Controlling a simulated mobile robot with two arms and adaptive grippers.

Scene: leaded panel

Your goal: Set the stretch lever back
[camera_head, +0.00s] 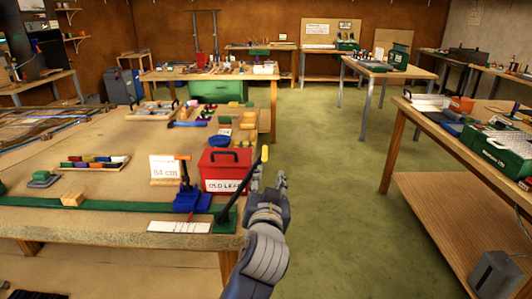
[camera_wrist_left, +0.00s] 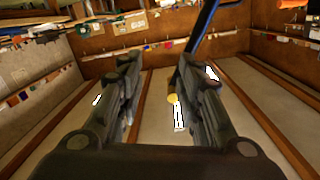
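The stretch lever is a dark bar (camera_head: 238,195) with a yellow knob (camera_head: 264,153), at the front right corner of the near bench. It leans up and to the right from its foot on the green strip. My left gripper (camera_head: 269,180) is just right of the bar and below the knob in the head view. Its two fingers are apart. In the left wrist view, the open fingers (camera_wrist_left: 160,82) show with the knob (camera_wrist_left: 173,98) close to the right finger; whether they touch I cannot tell. My right gripper is not in view.
A red box (camera_head: 224,172) labelled "OLD LEA…" stands behind the lever. A blue clamp-like device (camera_head: 190,200) and a white scale card (camera_head: 179,227) are to its left. A sign reading "84 cm" (camera_head: 165,168) stands farther left. Green floor (camera_head: 330,200) right of the bench is clear.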

